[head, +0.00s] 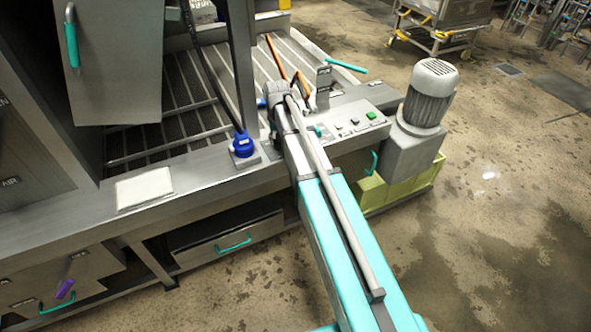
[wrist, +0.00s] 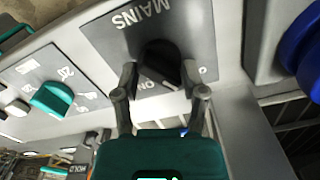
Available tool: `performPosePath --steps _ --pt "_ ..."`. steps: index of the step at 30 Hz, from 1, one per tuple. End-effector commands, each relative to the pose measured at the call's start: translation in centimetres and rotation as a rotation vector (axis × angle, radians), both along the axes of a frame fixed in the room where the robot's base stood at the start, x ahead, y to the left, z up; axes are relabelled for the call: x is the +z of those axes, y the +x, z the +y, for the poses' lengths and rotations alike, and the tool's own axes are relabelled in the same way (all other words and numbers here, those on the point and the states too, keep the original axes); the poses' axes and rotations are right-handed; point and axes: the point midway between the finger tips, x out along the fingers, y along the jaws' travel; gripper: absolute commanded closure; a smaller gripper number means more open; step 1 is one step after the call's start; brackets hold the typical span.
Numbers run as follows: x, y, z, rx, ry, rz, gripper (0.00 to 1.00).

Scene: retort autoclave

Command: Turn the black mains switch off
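The black mains switch (wrist: 160,55) is a dark rotary knob on a grey plate marked MAINS, upside down in the wrist view. An ON mark shows just below the knob, and part of another mark lies to its right. My gripper (wrist: 160,76) is open, with one finger on each side of the knob's lower part. I cannot tell whether the fingers touch it. The knob's pointer direction is unclear. In the head view my gripper (head: 280,100) is over the machine's front ledge, and the switch is hidden behind my arm.
A teal dial knob (wrist: 52,98) sits left of the switch in the wrist view. A blue connector (head: 243,143) is left of my arm. A control panel with a green button (head: 371,115) and a grey motor (head: 431,92) stand right. An open slatted bed lies behind.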

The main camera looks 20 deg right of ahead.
Motion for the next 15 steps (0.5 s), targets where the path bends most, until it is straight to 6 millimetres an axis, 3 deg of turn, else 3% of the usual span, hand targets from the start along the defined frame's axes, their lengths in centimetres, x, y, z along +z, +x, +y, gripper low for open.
performPosePath --steps 15 --pt "0.0 0.05 -0.03 -0.335 0.0 -0.001 0.46"
